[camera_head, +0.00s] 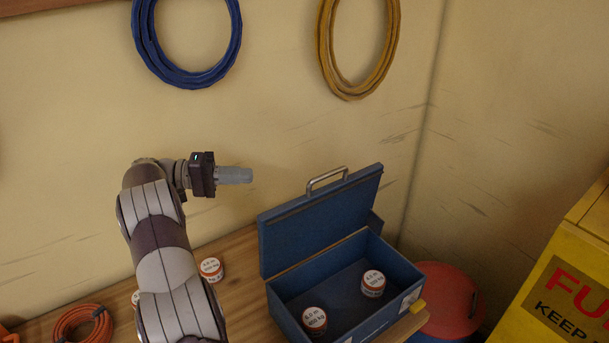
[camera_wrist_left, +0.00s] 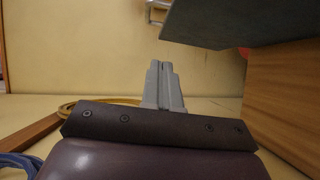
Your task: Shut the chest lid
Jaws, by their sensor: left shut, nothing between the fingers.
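The blue chest (camera_head: 345,284) stands on the wooden bench with its lid (camera_head: 321,222) raised and leaning back. A metal handle (camera_head: 327,180) sits on the lid's upper edge. Two white-and-red labelled cans lie inside, one at the front (camera_head: 314,320) and one at the right (camera_head: 373,283). My left gripper (camera_head: 250,176) is shut and empty, to the left of the lid and apart from it. In the left wrist view the gripper fingers (camera_wrist_left: 163,85) are together, with the dark lid (camera_wrist_left: 235,22) at upper right and part of its handle (camera_wrist_left: 157,10) above. My right gripper is not in view.
Another can (camera_head: 211,269) and an orange cable coil (camera_head: 82,324) are on the bench (camera_head: 240,265) left of the chest. A red drum (camera_head: 449,298) and a yellow cabinet (camera_head: 575,275) stand at the right. Blue (camera_head: 187,78) and yellow (camera_head: 352,91) coils hang on the wall.

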